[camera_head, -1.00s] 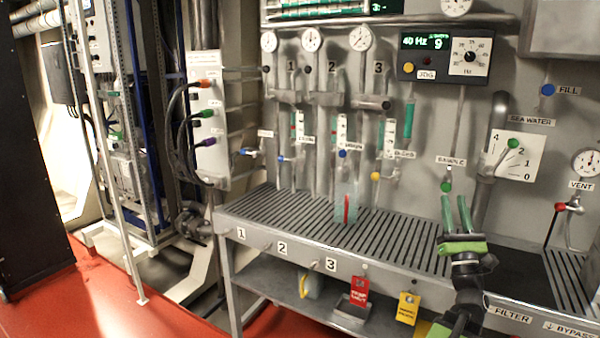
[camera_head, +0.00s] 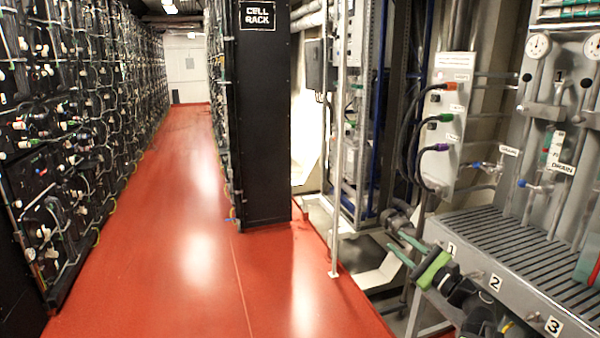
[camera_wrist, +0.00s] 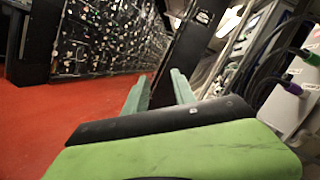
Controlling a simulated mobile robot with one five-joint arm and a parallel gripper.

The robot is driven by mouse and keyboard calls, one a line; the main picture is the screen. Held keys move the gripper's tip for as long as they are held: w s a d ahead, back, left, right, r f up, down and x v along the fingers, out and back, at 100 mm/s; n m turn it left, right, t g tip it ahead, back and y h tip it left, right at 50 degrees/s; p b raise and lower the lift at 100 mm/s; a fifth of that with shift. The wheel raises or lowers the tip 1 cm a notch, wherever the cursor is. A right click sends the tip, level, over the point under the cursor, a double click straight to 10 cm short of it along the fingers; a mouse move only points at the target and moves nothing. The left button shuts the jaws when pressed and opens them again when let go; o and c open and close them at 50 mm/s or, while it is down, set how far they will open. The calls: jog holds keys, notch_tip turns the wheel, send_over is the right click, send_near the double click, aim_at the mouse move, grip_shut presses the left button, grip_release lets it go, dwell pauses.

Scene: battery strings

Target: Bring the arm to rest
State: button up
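My gripper (camera_head: 396,241) is at the lower right in the head view, in front of the left end of the grey slatted bench (camera_head: 510,250). Its two green fingers point up and to the left, toward the frame by the aisle. In the wrist view my gripper (camera_wrist: 160,77) shows two pale green fingers standing apart, with nothing between them. My arm runs from the gripper down to the bottom edge, partly cut off by the picture.
A panel with thick black cables (camera_head: 447,125) and a metal post (camera_head: 337,160) are near the gripper.

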jog(key=a+f+n+g+y, duration=0.1)
jog(key=a+f+n+g, duration=0.45)
jog(key=a, duration=0.65)
jog(key=a+f+n+g+y, duration=0.1)
jog(key=a+f+n+g, duration=0.4)
jog(key=a, duration=0.7)
jog(key=s+a+f+n+g+h, duration=0.3)
jog(key=s+f+n, duration=0.1)
jog(key=f, duration=0.3)
jog(key=s+a+f+n+g+h, duration=0.2)
jog(key=s+a+f+n+h, duration=0.15)
jog(key=f, duration=0.35)
jog(key=s+d+f+n+g+h, duration=0.1)
jog(key=s+d+f+n+h, duration=0.15)
jog(key=d, duration=0.45)
jog(key=s+d+f+n+g+h, duration=0.1)
jog(key=s+d+f+h, duration=0.15)
jog(key=d, duration=0.35)
notch_tip(320, 180, up, 21)
jog(key=p, duration=2)
jog(key=shift+n+h, duration=0.35)
jog(key=shift+w+a, duration=0.1)
jog(key=shift+a, duration=0.05)
